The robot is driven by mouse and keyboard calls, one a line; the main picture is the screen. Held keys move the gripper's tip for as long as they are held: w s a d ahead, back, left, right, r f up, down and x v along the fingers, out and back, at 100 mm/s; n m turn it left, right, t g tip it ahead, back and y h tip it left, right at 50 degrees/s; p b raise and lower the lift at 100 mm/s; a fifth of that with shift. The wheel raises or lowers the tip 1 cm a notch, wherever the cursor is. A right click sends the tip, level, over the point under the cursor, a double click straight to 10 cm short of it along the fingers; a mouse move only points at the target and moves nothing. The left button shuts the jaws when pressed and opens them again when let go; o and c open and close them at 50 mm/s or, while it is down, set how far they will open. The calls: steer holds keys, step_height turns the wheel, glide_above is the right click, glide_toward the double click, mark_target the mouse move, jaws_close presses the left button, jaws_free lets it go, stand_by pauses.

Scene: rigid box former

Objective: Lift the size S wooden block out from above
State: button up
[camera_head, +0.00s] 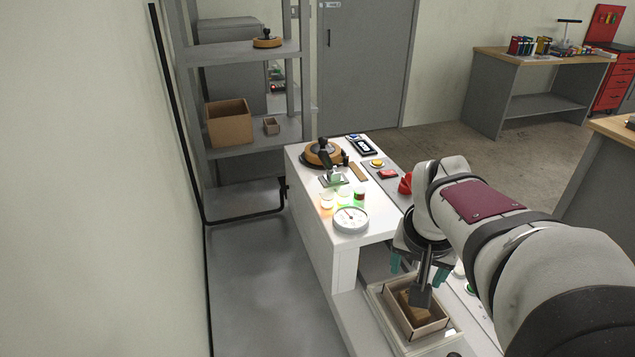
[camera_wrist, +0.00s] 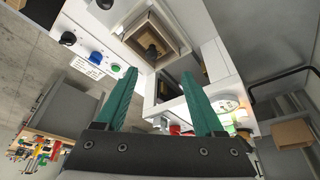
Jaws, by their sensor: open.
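The brown wooden block (camera_head: 407,306) sits inside an open pale box (camera_head: 436,325) on the machine at the lower middle of the head view. A grey part in front hides some of the block. In the wrist view, the block (camera_wrist: 143,37) lies down inside the box (camera_wrist: 178,48), with a dark round part on it. I cannot read a size mark. My gripper (camera_head: 418,270) has its two teal fingers spread above the box's far side. In the wrist view, my gripper (camera_wrist: 158,75) is open, with nothing between its fingers and the block beyond their tips.
A grey shelf (camera_head: 250,142) holds a cardboard box (camera_head: 229,123). The floor to the left is clear.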

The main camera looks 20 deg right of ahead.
steer(key=shift+h, duration=0.3)
steer(key=x, duration=0.5)
steer(key=d+x, duration=0.1)
steer(key=x, duration=0.5)
steer(key=d+x, duration=0.1)
steer(key=x, duration=0.4)
steer(key=shift+w+r, duration=0.15)
steer(key=shift+w, duration=0.05)
jaws_close()
